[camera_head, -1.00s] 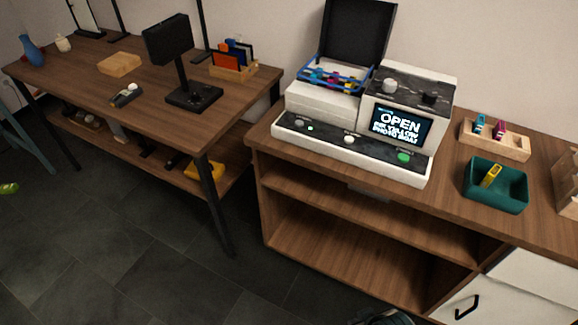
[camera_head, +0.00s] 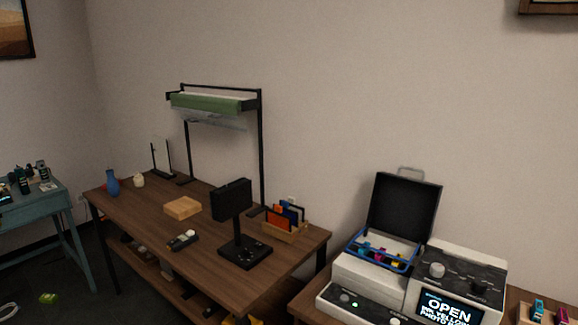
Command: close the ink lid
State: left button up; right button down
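The ink lid (camera_head: 403,207) is a black panel standing open, upright and leaning back, at the rear left of the white printer (camera_head: 369,283). A thin grey handle shows above its top edge. Below it is the open ink bay with a blue rim (camera_head: 352,248) and several coloured cartridges inside. The printer screen (camera_head: 447,307) reads "OPEN" with further lines about ink and photo, partly cut off by the frame. Neither of my grippers is in the head view.
A wooden table (camera_head: 140,218) on the left holds a black monitor-like device (camera_head: 235,202), a file holder (camera_head: 286,229), a wooden block (camera_head: 182,208) and a blue vase (camera_head: 112,183). A green-topped rack (camera_head: 212,103) rises behind. A wooden cartridge stand (camera_head: 527,316) is at lower right.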

aim_at(403, 207)
jog(key=i+z, duration=0.15)
jog(key=z, duration=0.6)
jog(key=i+j, duration=0.1)
jog(key=j, duration=0.15)
jog(key=i+j+z, duration=0.15)
jog(key=k+j, duration=0.05)
jog(key=j, duration=0.05)
